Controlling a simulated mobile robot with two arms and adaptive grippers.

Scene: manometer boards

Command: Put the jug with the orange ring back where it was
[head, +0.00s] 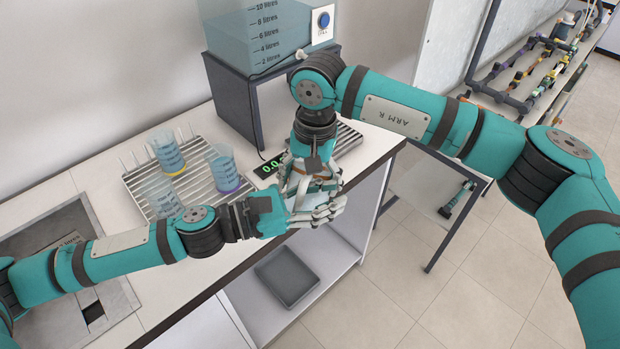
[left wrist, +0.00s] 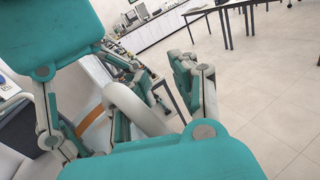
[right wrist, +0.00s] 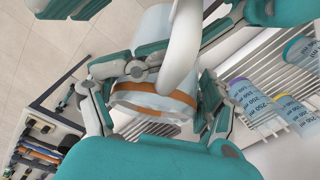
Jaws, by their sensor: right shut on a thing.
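The jug with the orange ring (right wrist: 150,100) is clear with a pale handle (right wrist: 182,45). My right gripper (head: 312,172) is shut on it, one finger on each side, above the counter's front edge. In the head view, both grippers mostly hide the jug. My left gripper (head: 325,207) is close beside it. In the left wrist view its fingers are spread, with the jug's handle (left wrist: 138,108) and orange ring (left wrist: 90,120) showing between them; contact cannot be told. Other jugs, with yellow (head: 168,155) and purple (head: 223,168) rings, stand on the ribbed rack (head: 200,188).
A third jug (head: 161,196) stands on the rack's near left part, behind my left arm. A scale with a green display (head: 270,168) lies right of the rack. A water tank (head: 258,40) stands behind on a dark stand. A sink (head: 60,235) is at left.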

